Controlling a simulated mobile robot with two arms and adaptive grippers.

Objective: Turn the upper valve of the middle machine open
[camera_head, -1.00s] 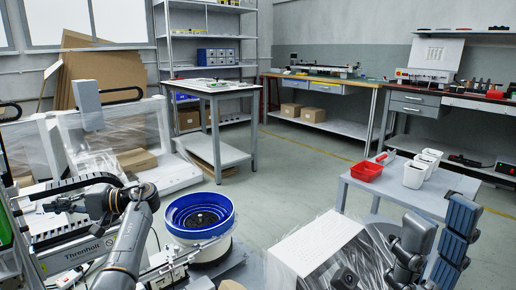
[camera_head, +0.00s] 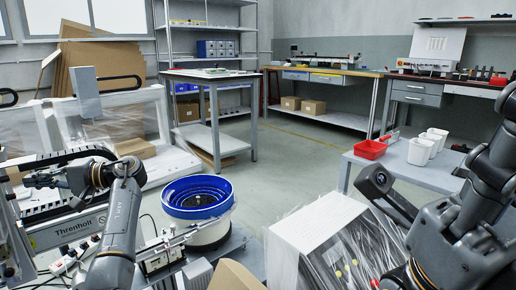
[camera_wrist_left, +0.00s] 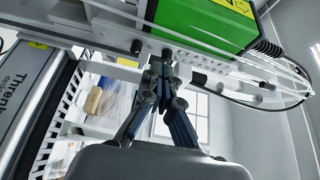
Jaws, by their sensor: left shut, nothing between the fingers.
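My left gripper (camera_head: 38,180) reaches in at the left, over the machine marked "Threnholt" (camera_head: 75,228). In the left wrist view its fingers (camera_wrist_left: 165,62) are shut and empty, their tips close below a metal rail (camera_wrist_left: 100,30) under a green housing (camera_wrist_left: 205,25). Small dark knob-like parts (camera_wrist_left: 199,78) sit on the rail near the tips; I cannot tell which is the upper valve, or whether any finger touches one.
A blue bowl feeder (camera_head: 197,212) stands right of my left arm. A film-wrapped white box (camera_head: 315,225) stands front centre. A grey table (camera_head: 430,178) holds a red bin (camera_head: 370,149) and white bins (camera_head: 420,150). The floor (camera_head: 290,170) beyond is clear.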

